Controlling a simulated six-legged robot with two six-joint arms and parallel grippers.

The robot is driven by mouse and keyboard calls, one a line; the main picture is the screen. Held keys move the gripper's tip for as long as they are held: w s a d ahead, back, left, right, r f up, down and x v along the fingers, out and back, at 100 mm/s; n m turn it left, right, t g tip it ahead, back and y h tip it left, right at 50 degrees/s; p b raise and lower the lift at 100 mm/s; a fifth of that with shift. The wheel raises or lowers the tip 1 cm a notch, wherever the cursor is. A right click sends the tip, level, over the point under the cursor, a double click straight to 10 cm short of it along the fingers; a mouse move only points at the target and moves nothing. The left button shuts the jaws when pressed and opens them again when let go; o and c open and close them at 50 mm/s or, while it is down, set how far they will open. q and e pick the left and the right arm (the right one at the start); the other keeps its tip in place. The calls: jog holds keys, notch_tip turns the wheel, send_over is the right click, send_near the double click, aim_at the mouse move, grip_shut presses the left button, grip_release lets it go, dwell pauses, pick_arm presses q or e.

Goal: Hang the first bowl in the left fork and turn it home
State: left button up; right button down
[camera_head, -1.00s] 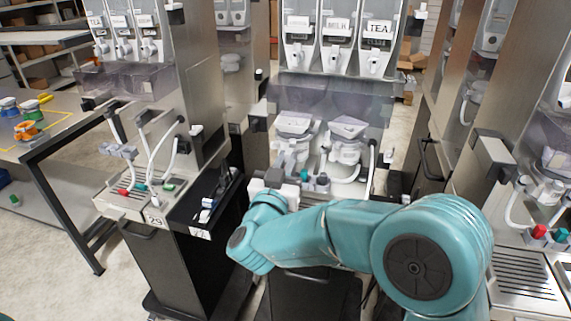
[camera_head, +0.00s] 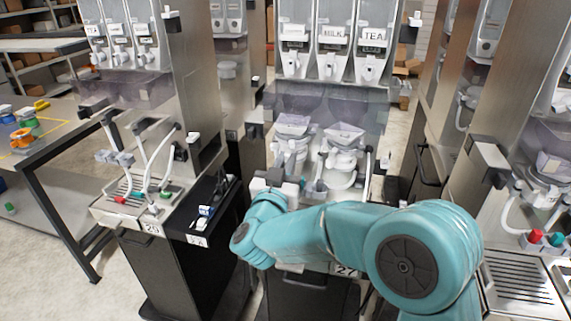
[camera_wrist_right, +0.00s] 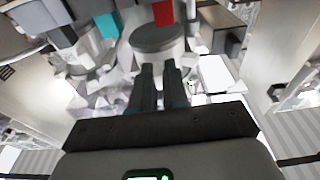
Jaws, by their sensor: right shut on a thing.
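My right gripper (camera_head: 283,181) is at the front of the middle dispenser, below its left white funnel (camera_head: 292,124). In the right wrist view its two dark fingers (camera_wrist_right: 160,84) are close together on a pale bowl (camera_wrist_right: 157,62) with a round grey face. The bowl shows in the head view as a whitish body (camera_head: 291,155) under the left funnel, partly behind the gripper. A second white bowl assembly (camera_head: 343,160) sits under the right funnel. The left fork and its contact with the bowl cannot be made out. My left gripper is out of view.
Canisters labelled MILK (camera_head: 333,38) and TEA (camera_head: 373,36) stand above. In the wrist view a red part (camera_wrist_right: 163,12) and a teal part (camera_wrist_right: 107,25) lie just beyond the bowl. A similar dispenser (camera_head: 130,190) stands left and another machine (camera_head: 515,285) close right.

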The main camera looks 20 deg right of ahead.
jog(key=shift+f+x, duration=0.2)
jog(key=shift+x, duration=1.15)
jog(key=shift+b, duration=0.3)
jog(key=shift+w+a+r+m+g+h+p, duration=0.1)
jog(key=shift+w+a+m+g+h+p, duration=0.15)
jog(key=shift+m+g+h+p, duration=0.25)
jog(key=shift+w+a+m+g+h, duration=0.2)
jog(key=shift+m+g+h, duration=0.25)
jog(key=shift+h, duration=0.35)
jog(key=shift+s, duration=0.1)
jog(key=shift+d, duration=0.1)
